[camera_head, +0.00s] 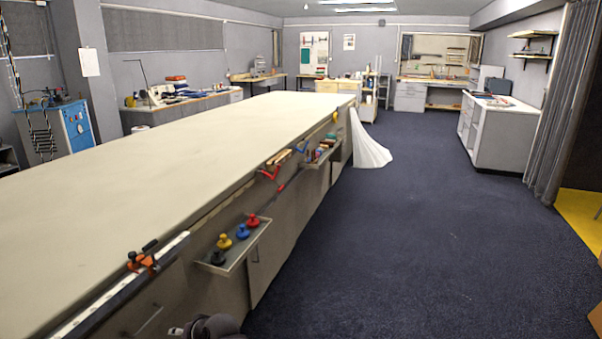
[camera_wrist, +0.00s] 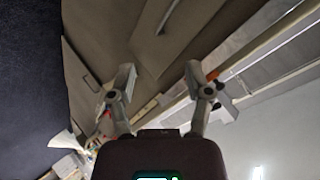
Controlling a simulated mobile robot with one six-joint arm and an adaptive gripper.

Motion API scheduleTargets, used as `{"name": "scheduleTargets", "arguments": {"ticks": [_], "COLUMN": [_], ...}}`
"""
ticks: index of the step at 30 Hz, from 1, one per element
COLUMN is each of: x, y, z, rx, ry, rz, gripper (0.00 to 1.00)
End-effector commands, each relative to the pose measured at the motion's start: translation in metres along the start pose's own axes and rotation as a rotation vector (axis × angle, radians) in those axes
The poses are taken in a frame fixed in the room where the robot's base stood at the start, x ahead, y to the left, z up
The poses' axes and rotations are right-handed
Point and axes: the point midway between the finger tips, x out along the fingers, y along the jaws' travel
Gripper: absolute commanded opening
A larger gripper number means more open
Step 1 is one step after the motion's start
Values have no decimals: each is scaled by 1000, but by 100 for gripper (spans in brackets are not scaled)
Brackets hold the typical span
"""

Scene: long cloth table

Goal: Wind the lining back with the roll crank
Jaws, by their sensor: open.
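A pale cloth, which looks like the lining (camera_head: 367,143), hangs off the right side of the long table (camera_head: 150,140) near its far end and spreads onto the floor. It also seems to show at the lower left of the wrist view (camera_wrist: 62,140). I cannot make out the roll crank for certain; a small yellow part (camera_head: 335,117) sits at the table edge near the cloth. My gripper (camera_wrist: 164,92) is open and empty in the wrist view, its two fingers apart beside the table's side. In the head view only a dark part of my arm shows at the bottom.
A rail with an orange-black clamp (camera_head: 142,257) runs along the near table edge. A tray (camera_head: 236,256) with coloured knobs and a second tray (camera_head: 318,158) jut from the table side. The dark floor to the right is clear up to a white cabinet (camera_head: 497,132).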

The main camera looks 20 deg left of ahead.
Motion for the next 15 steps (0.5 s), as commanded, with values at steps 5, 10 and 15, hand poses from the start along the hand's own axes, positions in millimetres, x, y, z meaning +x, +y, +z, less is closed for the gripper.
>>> {"name": "scheduleTargets", "arguments": {"ticks": [5,10,15], "x": [-25,-50,-78], "y": [59,111,163], "z": [-23,-40,-52], "rx": [7,15,29], "ry": [2,-5,-15], "rz": [87,168,248], "gripper": [65,65,65]}}
